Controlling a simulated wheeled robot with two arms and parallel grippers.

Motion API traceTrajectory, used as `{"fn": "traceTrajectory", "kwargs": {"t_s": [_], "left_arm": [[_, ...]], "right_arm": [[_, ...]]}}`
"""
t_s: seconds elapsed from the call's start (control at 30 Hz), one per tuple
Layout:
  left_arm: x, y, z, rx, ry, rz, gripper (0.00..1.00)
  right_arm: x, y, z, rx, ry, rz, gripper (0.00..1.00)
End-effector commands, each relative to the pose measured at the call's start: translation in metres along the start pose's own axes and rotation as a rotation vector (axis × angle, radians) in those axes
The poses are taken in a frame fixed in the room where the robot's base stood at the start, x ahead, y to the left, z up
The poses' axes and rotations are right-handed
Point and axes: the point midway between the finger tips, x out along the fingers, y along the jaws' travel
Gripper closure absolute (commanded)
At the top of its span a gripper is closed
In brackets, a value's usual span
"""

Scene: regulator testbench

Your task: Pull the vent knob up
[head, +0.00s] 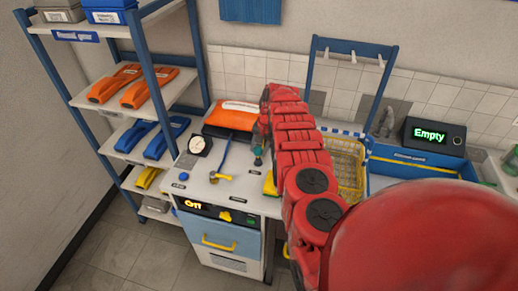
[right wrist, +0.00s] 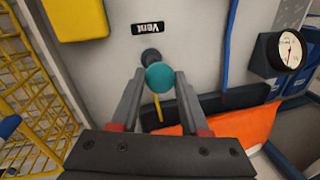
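The vent knob is a round teal knob (right wrist: 160,76) on a dark stem, below the black "Vent" label (right wrist: 148,28) in the right wrist view. In the head view the teal knob (head: 258,161) shows small on the white bench top, beside my red right arm. My right gripper (right wrist: 160,73) is open, with one finger on each side of the knob. The fingers are close to it, and I cannot tell whether either touches. My left gripper is not in view.
A gauge (head: 200,145), an orange pouch (head: 232,114) and a yellow-handled valve (head: 219,177) are on the bench. A yellow wire basket (head: 349,165) stands right of my arm. The drawer unit's display (head: 193,204) reads "Off"; another display (head: 430,134) reads "Empty".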

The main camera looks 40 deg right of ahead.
Motion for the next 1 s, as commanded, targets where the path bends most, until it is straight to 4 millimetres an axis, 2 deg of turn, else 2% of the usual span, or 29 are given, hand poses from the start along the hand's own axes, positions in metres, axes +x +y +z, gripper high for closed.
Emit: {"fn": "traceTrajectory", "kwargs": {"t_s": [0.03,0.13,0.17,1.0], "left_arm": [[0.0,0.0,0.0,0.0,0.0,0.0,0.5],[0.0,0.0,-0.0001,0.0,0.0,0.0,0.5],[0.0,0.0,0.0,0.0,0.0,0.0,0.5],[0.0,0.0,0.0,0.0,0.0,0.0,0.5]], "right_arm": [[0.0,0.0,0.0,0.0,0.0,0.0,0.81],[0.0,0.0,0.0,0.0,0.0,0.0,0.99],[0.0,0.0,0.0,0.0,0.0,0.0,1.0],[0.0,0.0001,0.0002,0.0,-0.001,0.001,1.0]]}}
